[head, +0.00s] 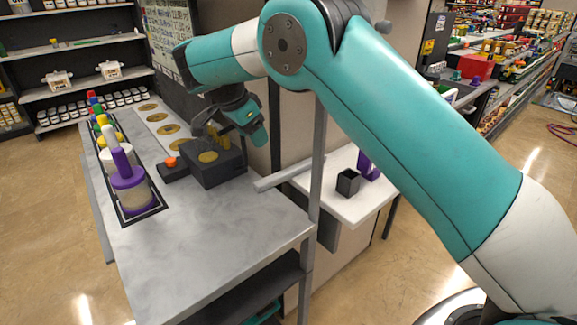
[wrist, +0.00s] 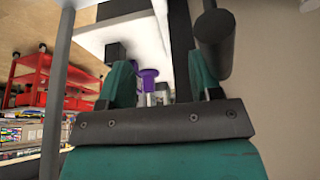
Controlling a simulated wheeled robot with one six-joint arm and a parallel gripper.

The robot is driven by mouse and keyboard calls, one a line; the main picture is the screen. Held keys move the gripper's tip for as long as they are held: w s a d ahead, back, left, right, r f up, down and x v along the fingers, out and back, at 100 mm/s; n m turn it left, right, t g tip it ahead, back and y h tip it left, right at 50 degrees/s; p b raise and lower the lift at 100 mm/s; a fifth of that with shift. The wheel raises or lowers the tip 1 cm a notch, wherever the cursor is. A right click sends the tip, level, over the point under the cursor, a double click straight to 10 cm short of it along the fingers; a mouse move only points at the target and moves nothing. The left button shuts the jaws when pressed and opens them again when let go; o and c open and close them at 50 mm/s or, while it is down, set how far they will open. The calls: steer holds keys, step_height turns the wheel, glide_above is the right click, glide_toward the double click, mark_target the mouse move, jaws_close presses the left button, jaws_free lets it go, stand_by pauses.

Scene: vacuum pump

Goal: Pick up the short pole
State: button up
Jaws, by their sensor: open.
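My gripper (wrist: 161,82) shows in the wrist view with its two teal fingers spread apart and nothing between them. In the head view my gripper (head: 254,131) hangs just above and behind the dark pump box (head: 205,172), which has a round gold disc on top. A small yellow upright piece (head: 226,142) stands behind the box, close to the gripper and partly hidden. I cannot tell for sure whether it is the short pole. In the wrist view a dark cylinder (wrist: 214,38) is close up, right of the fingers; I cannot tell what it belongs to.
A black tray with coloured cylinders, the nearest a purple-topped one (head: 130,190), lies at left on the grey table (head: 220,225). An orange button (head: 170,162) sits beside the box. A grey post (head: 318,160) and a white side table (head: 350,205) are at right.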

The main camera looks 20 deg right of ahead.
steer(key=p, duration=0.1)
glide_above(275, 175)
steer(key=a, duration=0.2)
steer(key=f, duration=1)
steer(key=shift+s+f, duration=0.35)
steer(key=shift+p+x, duration=1.35)
steer(key=shift+x, duration=1.35)
steer(key=c, duration=1)
jaws_close()
steer(key=shift+r, duration=0.15)
